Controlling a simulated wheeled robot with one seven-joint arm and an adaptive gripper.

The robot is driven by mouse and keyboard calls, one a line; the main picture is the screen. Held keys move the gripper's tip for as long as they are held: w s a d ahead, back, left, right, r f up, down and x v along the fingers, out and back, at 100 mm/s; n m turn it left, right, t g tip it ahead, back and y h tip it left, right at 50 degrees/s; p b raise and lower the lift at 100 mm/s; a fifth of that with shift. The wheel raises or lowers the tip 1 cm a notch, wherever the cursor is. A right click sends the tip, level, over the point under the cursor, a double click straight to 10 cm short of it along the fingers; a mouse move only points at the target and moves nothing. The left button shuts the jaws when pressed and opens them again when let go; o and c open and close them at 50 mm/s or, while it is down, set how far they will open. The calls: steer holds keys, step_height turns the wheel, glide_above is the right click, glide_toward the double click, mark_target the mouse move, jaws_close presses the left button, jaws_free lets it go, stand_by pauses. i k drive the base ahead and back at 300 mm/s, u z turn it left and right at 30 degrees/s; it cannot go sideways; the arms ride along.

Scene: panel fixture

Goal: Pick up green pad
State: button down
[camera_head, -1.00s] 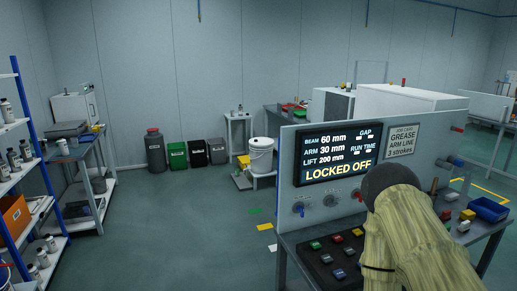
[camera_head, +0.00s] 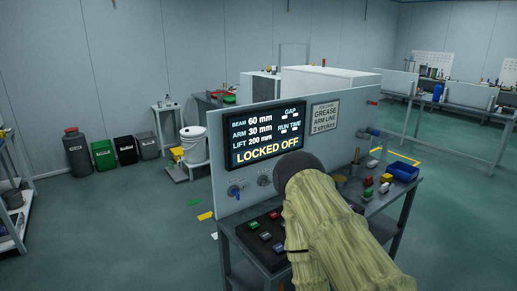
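A small green block (camera_head: 367,194) is on the right part of the bench. I cannot tell which of these is the green pad. My arm, in a pale green-yellow sleeve with a dark rounded joint, crosses in front of the bench and hides part of it. My gripper is not visible.
The upright panel with a screen (camera_head: 265,132) reading LOCKED OFF stands behind the bench. A blue bin (camera_head: 403,172) and red and yellow blocks sit at the bench's right. A white bucket (camera_head: 193,145) and several floor bins stand at left. The floor at front left is clear.

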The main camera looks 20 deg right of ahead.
mark_target(367, 195)
steer(key=z, duration=1.35)
